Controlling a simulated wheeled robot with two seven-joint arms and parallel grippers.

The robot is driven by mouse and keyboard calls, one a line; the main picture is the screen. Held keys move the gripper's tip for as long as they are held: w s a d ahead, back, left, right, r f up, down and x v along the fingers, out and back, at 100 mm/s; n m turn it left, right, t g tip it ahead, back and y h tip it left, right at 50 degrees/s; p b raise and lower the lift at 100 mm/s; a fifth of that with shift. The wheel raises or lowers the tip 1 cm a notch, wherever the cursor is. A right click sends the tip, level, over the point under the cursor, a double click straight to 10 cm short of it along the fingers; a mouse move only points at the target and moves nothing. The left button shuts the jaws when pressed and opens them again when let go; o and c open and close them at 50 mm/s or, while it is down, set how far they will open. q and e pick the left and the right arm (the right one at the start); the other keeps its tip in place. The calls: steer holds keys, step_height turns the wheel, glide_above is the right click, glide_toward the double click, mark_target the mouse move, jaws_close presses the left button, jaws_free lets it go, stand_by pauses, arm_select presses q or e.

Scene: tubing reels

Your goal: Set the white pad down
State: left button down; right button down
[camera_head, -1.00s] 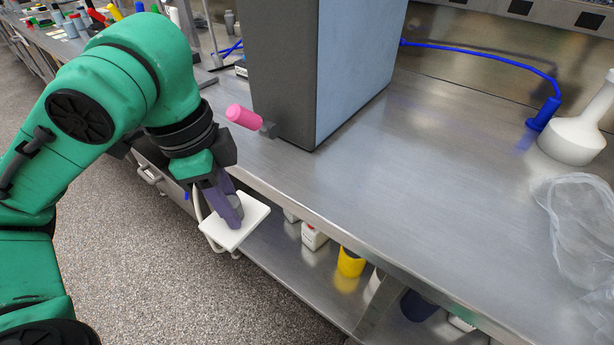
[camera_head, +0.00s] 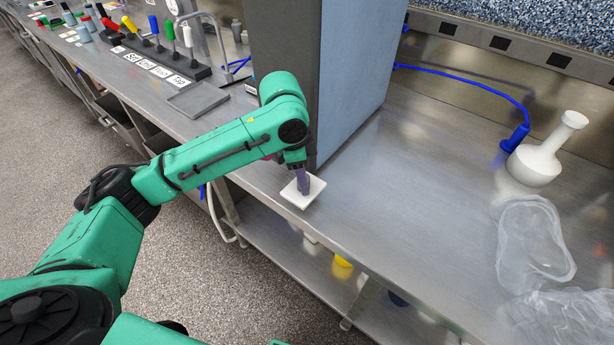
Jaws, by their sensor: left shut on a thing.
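The white pad (camera_head: 294,199) is a thin square slab near the front edge of the steel bench (camera_head: 400,190), just in front of the tall grey cabinet. My left gripper (camera_head: 303,188) points down at the pad and is shut on it. The pad looks level, over or against the bench top; I cannot tell whether it touches the steel. The fingers hide a little of the pad. My right gripper is not in view.
The tall grey-blue cabinet (camera_head: 362,80) stands right behind the gripper. The bench middle is clear. A rack with coloured handles (camera_head: 165,62) stands at the back left.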

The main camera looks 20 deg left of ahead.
arm_select(q)
steer(key=shift+w+d+f+p, duration=0.15)
steer(key=shift+w+f+p, duration=0.15)
steer(key=shift+f, duration=0.35)
steer(key=shift+w+d+f+p, duration=0.1)
steer(key=shift+w+f+p, duration=0.2)
steer(key=shift+f, duration=0.8)
steer(key=c, duration=0.6)
jaws_free()
steer(key=shift+o, duration=0.2)
steer(key=r, duration=0.4)
steer(key=a+r+b, duration=0.1)
steer(key=r, duration=0.3)
steer(key=r+b, duration=0.1)
steer(key=r, duration=0.3)
steer(key=shift+s+a, duration=0.3)
steer(key=shift+a, duration=0.05)
